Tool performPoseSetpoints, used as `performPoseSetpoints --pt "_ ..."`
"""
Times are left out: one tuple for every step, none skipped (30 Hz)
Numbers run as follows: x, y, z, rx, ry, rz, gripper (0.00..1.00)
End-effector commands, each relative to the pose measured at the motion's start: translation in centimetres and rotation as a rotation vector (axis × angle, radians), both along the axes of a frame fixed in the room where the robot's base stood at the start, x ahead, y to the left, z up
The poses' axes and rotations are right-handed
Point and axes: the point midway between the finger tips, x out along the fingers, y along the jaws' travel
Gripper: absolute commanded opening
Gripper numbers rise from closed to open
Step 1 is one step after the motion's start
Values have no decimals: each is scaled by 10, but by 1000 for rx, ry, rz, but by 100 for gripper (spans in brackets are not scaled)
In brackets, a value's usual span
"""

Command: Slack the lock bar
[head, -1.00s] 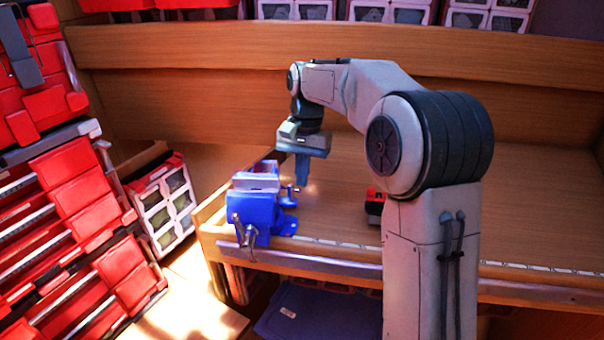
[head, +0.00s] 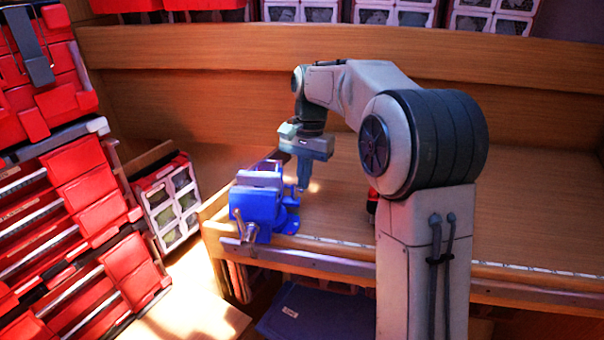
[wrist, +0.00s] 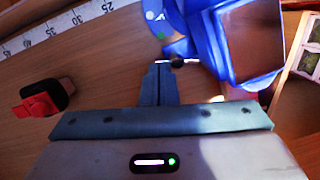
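The blue vise (head: 258,205) sits at the left front corner of the wooden bench, its grey jaw on top. In the wrist view the vise (wrist: 205,35) fills the upper right. A thin metal bar with a dark round knob (wrist: 178,63), apparently the lock bar, sticks out from the vise's side. My gripper (head: 304,188) points down just right of the vise. In the wrist view my gripper's fingers (wrist: 158,70) are together, with their tips right at the bar. Whether they touch it I cannot tell. The bar's far end is partly hidden by the fingertips.
A T-shaped handle (head: 243,228) hangs at the vise's front. A red and black object (wrist: 40,100) lies on the bench; my arm mostly hides it in the head view. A ruler strip (wrist: 60,27) runs along the bench edge. Red drawers (head: 75,235) stand left. The bench behind is clear.

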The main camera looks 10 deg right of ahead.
Motion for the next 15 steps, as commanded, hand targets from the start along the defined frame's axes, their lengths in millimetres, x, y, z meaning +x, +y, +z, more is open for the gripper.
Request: performPoseSetpoints --pt "-1 -1 -5 -3 10 0 0" --pt "0 -1 -5 -3 10 0 0" --pt "0 0 -5 -4 11 1 0" --pt "1 0 -4 -4 11 1 0" --pt "2 0 -4 -4 11 1 0" --pt "3 1 -4 -4 11 2 0" --pt "5 1 -4 -4 11 2 0" --pt "6 2 -4 -3 11 2 0" --pt "8 2 -4 -4 12 2 0" --pt "10 3 -4 -4 12 2 0" --pt "11 4 -4 -5 11 2 0" --pt "13 4 -4 -4 11 2 0" --pt "14 5 -5 -4 10 2 0" --pt "14 5 -5 -5 9 2 0" --pt "15 5 -5 -5 9 2 0"
